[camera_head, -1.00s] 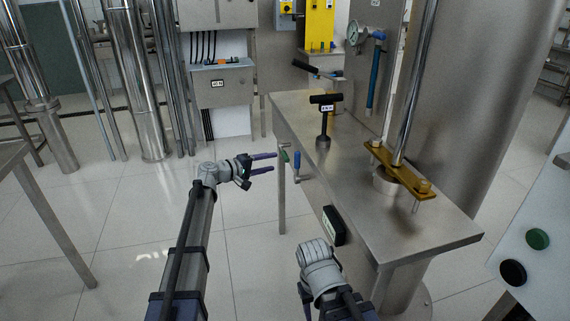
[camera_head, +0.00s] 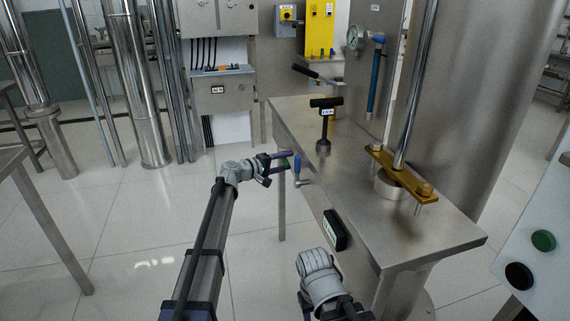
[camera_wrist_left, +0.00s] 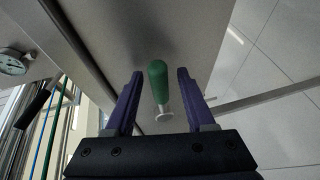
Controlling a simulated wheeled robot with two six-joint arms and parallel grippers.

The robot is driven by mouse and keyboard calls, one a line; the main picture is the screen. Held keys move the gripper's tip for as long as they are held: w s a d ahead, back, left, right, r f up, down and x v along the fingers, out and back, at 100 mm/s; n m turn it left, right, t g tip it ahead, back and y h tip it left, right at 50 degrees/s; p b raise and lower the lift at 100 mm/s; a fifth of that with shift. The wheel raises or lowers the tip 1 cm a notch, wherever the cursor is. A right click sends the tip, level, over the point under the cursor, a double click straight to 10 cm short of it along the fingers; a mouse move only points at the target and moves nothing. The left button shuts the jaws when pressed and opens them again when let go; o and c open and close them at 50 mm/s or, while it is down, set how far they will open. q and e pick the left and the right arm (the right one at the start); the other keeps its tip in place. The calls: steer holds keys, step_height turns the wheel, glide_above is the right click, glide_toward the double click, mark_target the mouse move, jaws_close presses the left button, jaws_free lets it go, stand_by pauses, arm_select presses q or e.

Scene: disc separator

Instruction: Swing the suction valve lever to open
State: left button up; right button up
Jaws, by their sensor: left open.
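A green lever handle (camera_wrist_left: 159,82) on a pale metal stem stands between the two fingers of my left gripper (camera_wrist_left: 158,78) in the left wrist view. The fingers are open on both sides of it, with a gap to each. In the head view my left gripper (camera_head: 287,162) is at the left side of the steel bench and mostly hides the green handle. I cannot read a label that says which lever is the suction valve. My right gripper (camera_head: 306,303) is low in the head view, its fingertips hidden.
The steel bench (camera_head: 375,205) carries a black T-handle tool (camera_head: 326,115) and a brass-coloured clamp bar (camera_head: 400,173). A black lever (camera_head: 309,73) and a pressure gauge (camera_head: 353,40) stand behind.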

arm_select(q)
jaws_close()
stand_by(0.4)
stand_by(1.0)
